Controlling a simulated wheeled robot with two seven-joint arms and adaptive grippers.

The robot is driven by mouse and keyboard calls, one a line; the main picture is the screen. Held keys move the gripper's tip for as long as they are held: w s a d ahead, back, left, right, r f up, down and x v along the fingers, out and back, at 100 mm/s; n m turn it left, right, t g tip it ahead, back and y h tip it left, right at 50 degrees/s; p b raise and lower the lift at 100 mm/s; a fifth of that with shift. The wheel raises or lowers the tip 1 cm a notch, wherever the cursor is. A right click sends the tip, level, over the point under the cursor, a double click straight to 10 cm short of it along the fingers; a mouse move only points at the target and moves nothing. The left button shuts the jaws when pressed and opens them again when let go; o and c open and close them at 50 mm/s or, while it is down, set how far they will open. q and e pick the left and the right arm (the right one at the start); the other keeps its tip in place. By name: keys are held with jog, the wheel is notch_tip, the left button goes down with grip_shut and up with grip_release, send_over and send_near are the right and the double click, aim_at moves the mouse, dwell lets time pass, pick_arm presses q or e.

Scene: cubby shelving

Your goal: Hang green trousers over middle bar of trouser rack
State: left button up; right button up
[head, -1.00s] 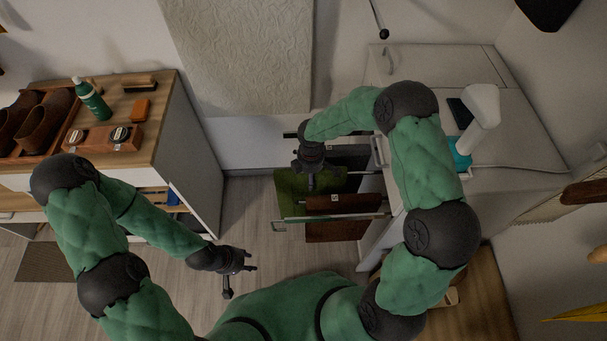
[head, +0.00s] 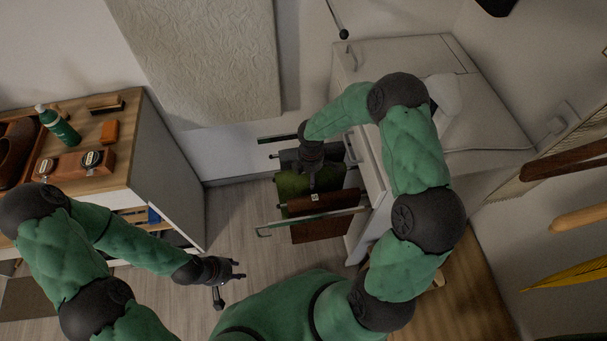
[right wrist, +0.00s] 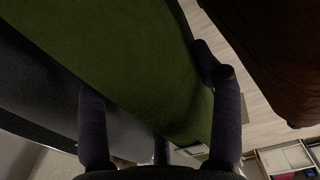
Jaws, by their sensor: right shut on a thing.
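The green trousers (head: 290,187) hang at the pull-out trouser rack (head: 318,219), between grey trousers behind and brown trousers in front. My right gripper (head: 313,176) points down from above and is shut on the green trousers. In the right wrist view the green cloth (right wrist: 120,50) passes between my right fingers (right wrist: 160,115). The middle bar is hidden under cloth and gripper, so I cannot tell how the cloth rests on it. My left gripper (head: 240,269) is empty and open, low over the floor, left of the rack.
Brown trousers (head: 322,200) hang close in front of the green ones. A white cabinet (head: 372,180) stands right of the rack. A wooden-topped shoe cabinet (head: 125,140) with a bottle and boxes stands at the left. The floor (head: 240,215) between is clear.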

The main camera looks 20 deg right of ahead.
jog(key=shift+s+d+p, duration=0.2)
jog(key=shift+d, duration=0.7)
jog(key=shift+s+d+p, duration=0.15)
jog(key=shift+d, duration=0.75)
jog(key=shift+a+f+b, duration=0.1)
jog(key=shift+f+b, duration=0.25)
jog(key=shift+f, duration=0.15)
jog(key=o, duration=1.8)
jog(key=shift+c, duration=0.2)
jog(key=shift+r+p, duration=0.45)
jog(key=shift+r, duration=0.15)
jog(key=w+a+b, duration=0.3)
jog(key=a, duration=1.1)
jog(key=w+a+b, duration=0.2)
jog(key=w+a, duration=0.2)
jog(key=a, duration=1.1)
jog(key=shift+a+b, duration=0.15)
jog(key=shift+b, duration=0.25)
jog(key=shift+f, duration=0.1)
